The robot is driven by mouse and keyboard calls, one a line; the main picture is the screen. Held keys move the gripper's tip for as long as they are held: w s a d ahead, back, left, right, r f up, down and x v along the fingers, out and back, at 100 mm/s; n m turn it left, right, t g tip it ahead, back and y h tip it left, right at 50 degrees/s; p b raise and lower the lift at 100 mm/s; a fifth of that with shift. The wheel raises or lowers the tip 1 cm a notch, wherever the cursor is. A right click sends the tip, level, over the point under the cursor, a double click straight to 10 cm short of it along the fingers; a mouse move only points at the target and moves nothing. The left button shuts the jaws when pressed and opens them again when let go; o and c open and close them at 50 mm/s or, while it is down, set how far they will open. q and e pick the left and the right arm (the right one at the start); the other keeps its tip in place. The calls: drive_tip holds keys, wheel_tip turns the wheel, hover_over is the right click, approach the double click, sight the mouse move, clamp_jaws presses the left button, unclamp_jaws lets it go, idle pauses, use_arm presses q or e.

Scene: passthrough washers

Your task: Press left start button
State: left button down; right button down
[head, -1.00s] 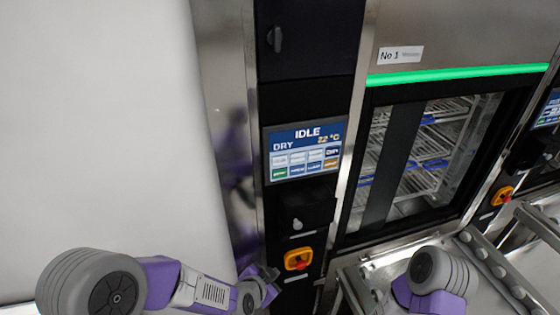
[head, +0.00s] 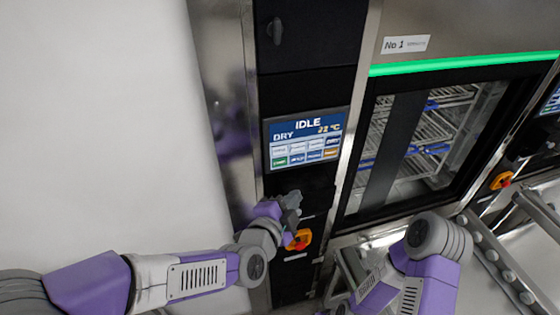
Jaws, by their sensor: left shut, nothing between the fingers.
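The control screen (head: 305,139) of the left machine reads IDLE and DRY, with a temperature at its upper right. Below that are two rows of small buttons. A green button (head: 280,161) is at the lower left of the screen; its label is too small to read. My left gripper (head: 293,199) is shut and empty, just below the screen and in front of the dark panel. It appears apart from the screen and covers none of the buttons. My right arm (head: 430,265) shows at the lower right, but its gripper cannot be made out.
An orange and red switch (head: 300,240) sits right below my left gripper, partly behind it. To the right is the machine's glass door (head: 430,140) with wire racks behind, under a green light strip (head: 465,63). A metal roller table (head: 500,270) stands at the lower right.

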sight(280, 162)
use_arm(q)
drive_tip(key=w+a+b, duration=0.2)
drive_tip(key=w+b, duration=0.2)
drive_tip(key=w, duration=0.4)
drive_tip(key=shift+w+a, duration=0.2)
drive_tip(key=shift+a, duration=0.15)
drive_tip(key=shift+w, duration=0.15)
idle(1.8)
drive_tip(key=shift+w+a+b, duration=0.15)
drive_tip(key=shift+w+b, duration=0.1)
drive_tip(key=shift+b, duration=0.15)
